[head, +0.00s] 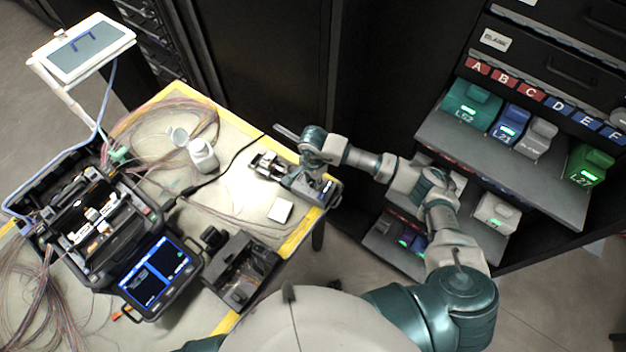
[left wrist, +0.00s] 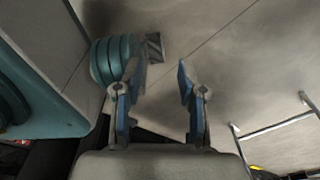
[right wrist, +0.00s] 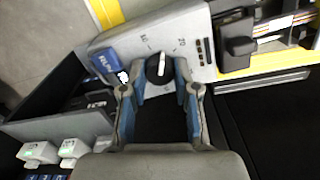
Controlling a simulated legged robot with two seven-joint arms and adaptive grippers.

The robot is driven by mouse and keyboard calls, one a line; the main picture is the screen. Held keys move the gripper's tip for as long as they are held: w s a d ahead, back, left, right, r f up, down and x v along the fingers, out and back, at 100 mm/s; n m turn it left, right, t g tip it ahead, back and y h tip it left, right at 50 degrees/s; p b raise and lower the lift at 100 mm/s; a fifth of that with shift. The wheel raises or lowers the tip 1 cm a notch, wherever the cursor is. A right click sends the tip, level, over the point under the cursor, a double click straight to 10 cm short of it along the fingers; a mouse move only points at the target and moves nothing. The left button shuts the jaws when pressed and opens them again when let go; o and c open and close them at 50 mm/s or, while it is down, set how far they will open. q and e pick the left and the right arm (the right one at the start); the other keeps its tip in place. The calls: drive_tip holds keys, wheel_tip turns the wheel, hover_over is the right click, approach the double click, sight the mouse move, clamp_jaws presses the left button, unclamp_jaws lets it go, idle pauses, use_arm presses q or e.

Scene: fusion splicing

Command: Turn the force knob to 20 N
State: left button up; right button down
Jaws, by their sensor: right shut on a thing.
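The force knob (right wrist: 158,68) shows in the right wrist view as a dark round knob with a white pointer line. The pointer runs nearly straight up in that view. My right gripper (right wrist: 159,72) is shut on the knob, one blue finger on each side. In the head view the right gripper (head: 318,172) is over the device (head: 272,166) at the table's right corner, hiding the knob. My left gripper (left wrist: 158,75) is open and empty above the floor.
The table (head: 232,180) holds a fusion splicer (head: 150,275) with lit screens, a white bottle (head: 203,156), a black device (head: 241,272) and loose fibres. A dark rack (head: 505,165) with coloured, lettered units stands at right.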

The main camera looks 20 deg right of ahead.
sight(313, 181)
use_arm(q)
drive_tip(key=w, duration=0.2)
drive_tip(key=w+b, duration=0.1)
drive_tip(key=shift+d+r, duration=0.25)
drive_tip(key=shift+d, duration=0.05)
use_arm(e)
drive_tip(key=m, duration=0.5)
drive_tip(key=shift+m, duration=0.3)
use_arm(q)
drive_tip(key=shift+w, duration=0.1)
use_arm(e)
drive_tip(key=c, duration=0.9)
unclamp_jaws()
drive_tip(key=shift+w, duration=0.1)
use_arm(q)
drive_tip(key=shift+s, duration=0.25)
use_arm(e)
drive_tip(key=shift+o, duration=0.2)
use_arm(q)
drive_tip(key=shift+a, duration=0.1)
use_arm(e)
drive_tip(key=shift+r, duration=0.1)
use_arm(q)
drive_tip(key=shift+w, duration=0.1)
use_arm(e)
wheel_tip(313, 181, up, 12)
drive_tip(key=shift+f, duration=0.2)
